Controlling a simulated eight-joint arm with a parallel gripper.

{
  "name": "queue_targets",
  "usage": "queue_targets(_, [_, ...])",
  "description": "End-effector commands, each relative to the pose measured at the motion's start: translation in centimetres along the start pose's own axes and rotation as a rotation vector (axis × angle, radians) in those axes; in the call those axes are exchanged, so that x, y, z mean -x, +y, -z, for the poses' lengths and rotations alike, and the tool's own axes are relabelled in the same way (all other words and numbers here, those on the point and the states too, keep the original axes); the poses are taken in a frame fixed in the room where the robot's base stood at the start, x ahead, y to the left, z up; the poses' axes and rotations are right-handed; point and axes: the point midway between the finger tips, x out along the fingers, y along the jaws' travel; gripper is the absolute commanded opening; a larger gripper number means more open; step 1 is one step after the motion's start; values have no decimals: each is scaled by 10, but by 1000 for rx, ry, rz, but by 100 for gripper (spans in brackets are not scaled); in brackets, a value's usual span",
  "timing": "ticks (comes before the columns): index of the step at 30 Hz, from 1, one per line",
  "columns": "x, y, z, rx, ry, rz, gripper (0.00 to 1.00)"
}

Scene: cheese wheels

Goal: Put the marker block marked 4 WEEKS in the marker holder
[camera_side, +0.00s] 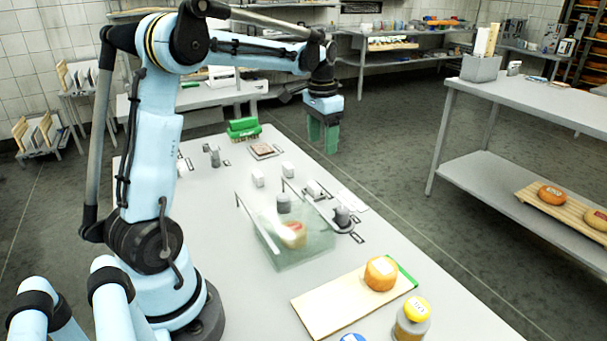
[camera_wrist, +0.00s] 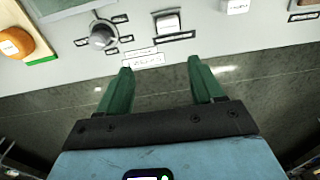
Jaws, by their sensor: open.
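Small white blocks stand on the table in the side view: a left one (camera_side: 258,178), a back one (camera_side: 288,169) and a right one (camera_side: 313,188). No writing on them is legible, so I cannot tell which is marked 4 WEEKS. In the wrist view, a white block (camera_wrist: 167,22) sits at a dark-edged spot behind a small label, and another white block (camera_wrist: 236,6) is cut by the top edge. I cannot tell for sure which item is the marker holder. My gripper (camera_side: 322,146) has green fingers, open and empty (camera_wrist: 160,65), above the table's far long edge, apart from the blocks.
A grey knob (camera_wrist: 102,35) with labels around it stands near the edge. A clear tank (camera_side: 290,250) holds a cheese. An orange cheese (camera_side: 380,273) sits on a board (camera_side: 325,305). A green item (camera_side: 243,128) is at the back. Beyond the edge is open floor.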

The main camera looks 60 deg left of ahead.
Motion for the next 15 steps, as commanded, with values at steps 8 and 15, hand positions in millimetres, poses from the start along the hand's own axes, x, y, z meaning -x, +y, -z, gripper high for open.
queue_targets(8, [26,81,-26,-6,174,49,67])
queue_targets(15, [27,141,-63,-4,344,49,67])
